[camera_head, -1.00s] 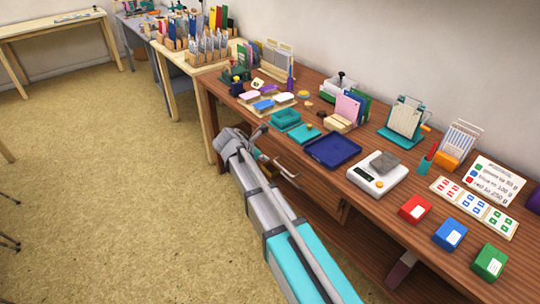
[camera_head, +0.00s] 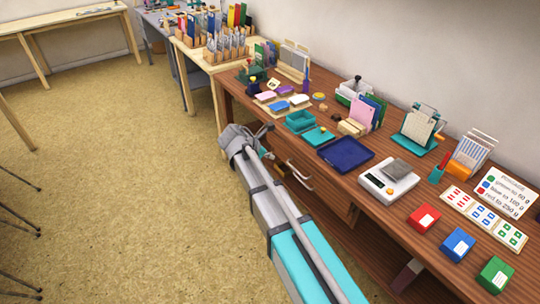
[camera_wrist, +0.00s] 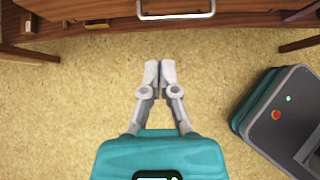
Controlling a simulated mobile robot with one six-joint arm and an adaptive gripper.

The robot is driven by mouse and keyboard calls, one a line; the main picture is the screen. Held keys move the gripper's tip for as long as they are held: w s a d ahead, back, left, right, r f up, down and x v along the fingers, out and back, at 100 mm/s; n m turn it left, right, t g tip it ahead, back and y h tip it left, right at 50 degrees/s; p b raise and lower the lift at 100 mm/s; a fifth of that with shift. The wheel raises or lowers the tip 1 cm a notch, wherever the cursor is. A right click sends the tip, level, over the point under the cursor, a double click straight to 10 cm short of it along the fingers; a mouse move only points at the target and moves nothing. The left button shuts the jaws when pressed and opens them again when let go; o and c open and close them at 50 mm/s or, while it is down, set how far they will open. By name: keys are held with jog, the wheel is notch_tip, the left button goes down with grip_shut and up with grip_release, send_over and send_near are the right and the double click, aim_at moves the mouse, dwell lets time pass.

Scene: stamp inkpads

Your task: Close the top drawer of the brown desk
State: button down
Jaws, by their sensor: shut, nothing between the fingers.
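The brown desk (camera_head: 345,185) runs along the wall in the head view. A drawer front with a silver handle (camera_head: 298,175) shows under its top edge, partly hidden by my arm. In the wrist view the handle (camera_wrist: 178,14) crosses the top of the picture in front of the brown drawer front (camera_wrist: 240,20). I cannot tell how far the drawer stands out. My gripper (camera_wrist: 158,66) is shut and empty, its fingertips over the floor, apart from the handle and below it in the picture. In the head view my arm hides most of the gripper.
A blue tray (camera_head: 345,153), a white scale (camera_head: 388,182) and red, blue and green boxes (camera_head: 457,244) stand on the desktop. A lighter wooden table (camera_head: 205,70) adjoins the far end. A desk leg (camera_wrist: 30,52) shows at left in the wrist view.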

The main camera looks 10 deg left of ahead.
jog(key=s+d+f+m+g+y, duration=0.2)
jog(key=s+d+m+g+y, duration=0.1)
jog(key=s+d+m, duration=0.6)
jog(key=s+d+f+m+g+y, duration=0.2)
jog(key=s+d+m, duration=0.8)
jog(key=d+m, duration=0.6)
jog(key=shift+d+f+m+g+y, duration=0.3)
jog(key=shift+f+m+g+y, duration=0.15)
jog(key=shift+f+y, duration=0.35)
jog(key=shift+s, duration=0.1)
